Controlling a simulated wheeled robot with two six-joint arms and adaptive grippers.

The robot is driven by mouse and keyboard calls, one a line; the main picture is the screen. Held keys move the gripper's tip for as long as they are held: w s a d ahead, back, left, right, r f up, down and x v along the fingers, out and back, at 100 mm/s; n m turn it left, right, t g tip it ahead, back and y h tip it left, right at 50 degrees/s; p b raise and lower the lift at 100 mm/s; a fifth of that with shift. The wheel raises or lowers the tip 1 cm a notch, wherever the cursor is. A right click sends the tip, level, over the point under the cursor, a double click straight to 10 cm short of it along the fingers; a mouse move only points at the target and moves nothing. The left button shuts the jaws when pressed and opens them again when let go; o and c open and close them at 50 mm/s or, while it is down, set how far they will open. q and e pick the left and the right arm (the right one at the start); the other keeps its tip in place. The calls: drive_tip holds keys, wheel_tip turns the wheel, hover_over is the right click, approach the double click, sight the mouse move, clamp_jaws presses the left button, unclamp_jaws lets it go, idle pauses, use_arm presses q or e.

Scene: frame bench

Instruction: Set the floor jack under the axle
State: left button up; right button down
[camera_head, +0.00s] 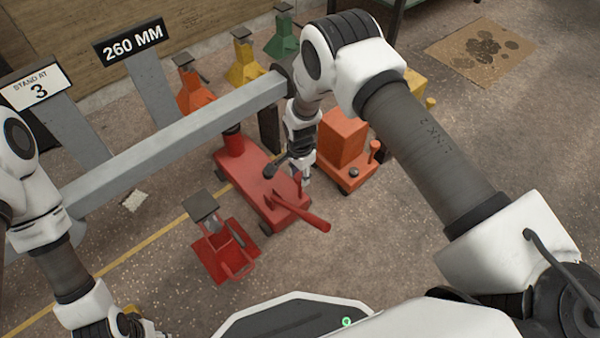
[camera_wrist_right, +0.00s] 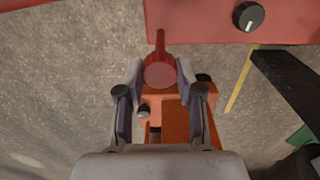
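The red floor jack (camera_head: 252,187) lies on the floor with its far end, which bears a round red post (camera_head: 233,144), beneath the grey axle beam (camera_head: 170,138). Its red bar handle (camera_head: 300,212) points toward the lower right. My right gripper (camera_head: 302,170) points down at the jack's right side. In the right wrist view its two fingers (camera_wrist_right: 160,85) stand apart on either side of a red round-topped piece (camera_wrist_right: 160,71) beside the jack body (camera_wrist_right: 205,25); firm contact does not show. My left gripper (camera_head: 125,325) is partly visible at the bottom left, its fingers unclear.
An orange machine (camera_head: 343,145) stands close right of the jack. A red jack stand (camera_head: 226,250) stands in front. Orange (camera_head: 194,95), yellow (camera_head: 245,68) and green (camera_head: 283,40) stands are behind the beam. Signs read "260 MM" (camera_head: 132,43) and "STAND AT 3" (camera_head: 36,86).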

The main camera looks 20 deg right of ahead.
drive_tip(key=c, duration=0.7)
unclamp_jaws()
drive_tip(key=shift+w+a, duration=0.1)
drive_tip(key=shift+w, duration=0.2)
drive_tip(key=shift+r, duration=0.1)
wheel_tip(320, 180, up, 12)
drive_tip(key=shift+f, duration=0.1)
